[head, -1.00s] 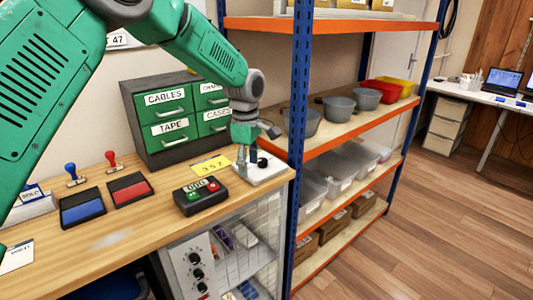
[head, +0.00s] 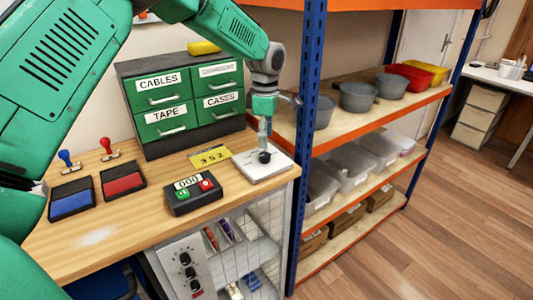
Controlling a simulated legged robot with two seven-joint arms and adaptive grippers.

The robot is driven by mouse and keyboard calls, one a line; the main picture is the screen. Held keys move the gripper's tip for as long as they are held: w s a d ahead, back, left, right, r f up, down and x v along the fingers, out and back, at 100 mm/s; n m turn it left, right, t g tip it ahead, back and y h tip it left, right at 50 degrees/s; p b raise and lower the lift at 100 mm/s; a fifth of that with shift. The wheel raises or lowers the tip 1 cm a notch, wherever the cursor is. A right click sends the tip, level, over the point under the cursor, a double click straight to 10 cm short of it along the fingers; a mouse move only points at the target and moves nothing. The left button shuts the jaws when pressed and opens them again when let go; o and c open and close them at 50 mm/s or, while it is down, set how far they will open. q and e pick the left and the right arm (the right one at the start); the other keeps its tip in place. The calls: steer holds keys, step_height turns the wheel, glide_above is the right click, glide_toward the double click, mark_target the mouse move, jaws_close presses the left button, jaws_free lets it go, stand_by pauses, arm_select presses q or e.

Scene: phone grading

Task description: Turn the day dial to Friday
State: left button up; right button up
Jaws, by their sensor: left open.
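A white square plate (head: 274,171) with a black round knob (head: 264,158) lies on the bench near its right end; I take this to be the day dial. Its markings are too small to read, so I cannot tell which day it points to. My left gripper (head: 265,146) points down right over the knob, with its fingers open. The fingers overlap the top of the knob in the picture, and I cannot tell whether they touch it. My right gripper is not in view.
A control box (head: 193,194) with green and red buttons and a yellow 352 card (head: 210,156) lie left of the plate. Green drawers (head: 165,116) stand behind. A blue shelf post (head: 309,110) rises close to the right. Red and blue ink pads (head: 123,181) lie further left.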

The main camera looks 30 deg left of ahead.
mark_target(265, 154)
arm_select(q)
steer(key=f, duration=0.5)
steer(key=shift+a+f, duration=0.25)
steer(key=shift+f, duration=0.35)
steer(key=shift+d+r, duration=0.1)
steer(key=shift+d, duration=0.05)
jaws_close()
